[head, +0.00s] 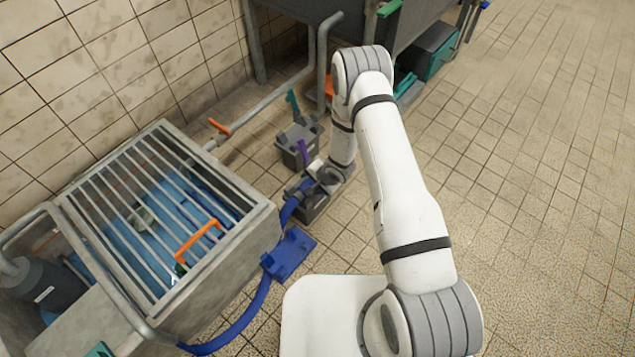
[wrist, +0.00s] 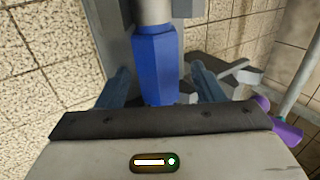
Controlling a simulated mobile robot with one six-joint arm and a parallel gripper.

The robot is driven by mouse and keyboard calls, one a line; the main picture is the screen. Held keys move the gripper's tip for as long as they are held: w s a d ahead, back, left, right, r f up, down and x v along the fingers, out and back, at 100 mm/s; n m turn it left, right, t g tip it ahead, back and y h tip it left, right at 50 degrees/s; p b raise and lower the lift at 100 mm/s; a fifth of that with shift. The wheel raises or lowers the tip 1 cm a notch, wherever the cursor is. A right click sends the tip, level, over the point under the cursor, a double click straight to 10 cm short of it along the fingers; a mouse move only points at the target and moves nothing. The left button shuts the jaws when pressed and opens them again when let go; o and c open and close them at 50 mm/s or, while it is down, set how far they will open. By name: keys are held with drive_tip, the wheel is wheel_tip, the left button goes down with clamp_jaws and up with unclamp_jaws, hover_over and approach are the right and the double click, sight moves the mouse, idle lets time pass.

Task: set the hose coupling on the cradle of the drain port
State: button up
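The hose coupling (wrist: 157,60) is a blue faceted piece with a pale grey pipe-like end, in the middle of the wrist view. Grey metal parts, apparently the drain port's cradle (wrist: 110,28), stand behind and beside it. My gripper (wrist: 160,80) has one blue-grey finger on each side of the coupling, with narrow gaps showing, so it looks open around it. In the head view, my gripper (head: 307,188) is low over a grey box-like fitting (head: 316,207), where the blue hose (head: 250,308) ends. My wrist hides the coupling's contact there.
A blue plate (head: 288,254) lies by the hose. A grated metal basin (head: 235,262) with orange handle stands left. A grey bucket (head: 300,140) with teal and purple items stands just behind my gripper. A pipe runs along the wall. The tiled floor at right is clear.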

drive_tip(key=shift+o, duration=0.3)
drive_tip(key=p+v, duration=0.3)
drive_tip(key=v, duration=0.4)
drive_tip(key=shift+s+d+r, duration=0.15)
drive_tip(key=shift+r, duration=0.2)
drive_tip(key=d+r+n+h+p, duration=0.15)
drive_tip(key=d+r+p, duration=0.3)
drive_tip(key=r, duration=1.05)
drive_tip(key=d+r+n+t+h+p, duration=0.1)
drive_tip(key=d+r+h+p, duration=0.3)
drive_tip(key=r, duration=1)
drive_tip(key=d+r+n+p, duration=0.1)
drive_tip(key=d+r+p, duration=0.35)
drive_tip(key=r, duration=1.05)
drive_tip(key=s+d+r+n+g+p, duration=0.1)
drive_tip(key=s+r+n+p, duration=0.1)
drive_tip(key=s+r+p, duration=0.6)
drive_tip(key=s+r+n+g+p, duration=0.1)
drive_tip(key=s+r+p, duration=0.6)
drive_tip(key=s+r, duration=0.8)
wheel_tip(320, 180, up, 8)
drive_tip(key=shift+s+d+f+n+y+p, duration=0.15)
drive_tip(key=shift+s+d+n+y+p, duration=0.2)
drive_tip(key=shift+n, duration=0.2)
